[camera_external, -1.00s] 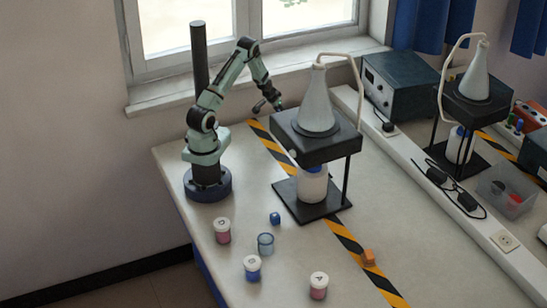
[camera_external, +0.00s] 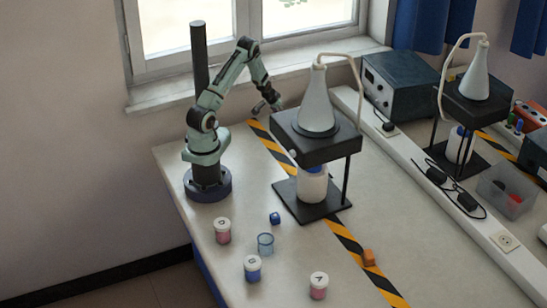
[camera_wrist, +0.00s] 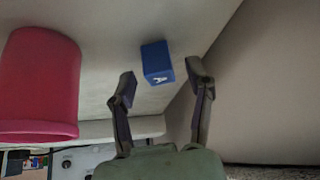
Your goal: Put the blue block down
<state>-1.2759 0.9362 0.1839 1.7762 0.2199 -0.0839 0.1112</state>
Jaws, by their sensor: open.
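My gripper (camera_external: 268,104) is at the back of the bench near the window, raised and well away from that block. In the wrist view a blue block (camera_wrist: 156,62) with a white mark shows by the opening between the spread fingertips of my gripper (camera_wrist: 161,78). Gaps show on both sides of it, so neither finger grips it. Whether it lies beyond the tips or level with them I cannot tell.
A clear blue-tinted cup (camera_external: 265,244) and lidded jars (camera_external: 222,231) stand near the block. The black stand (camera_external: 315,150) with a flask is right of my arm. A large red cylinder (camera_wrist: 40,80) fills the wrist view's left.

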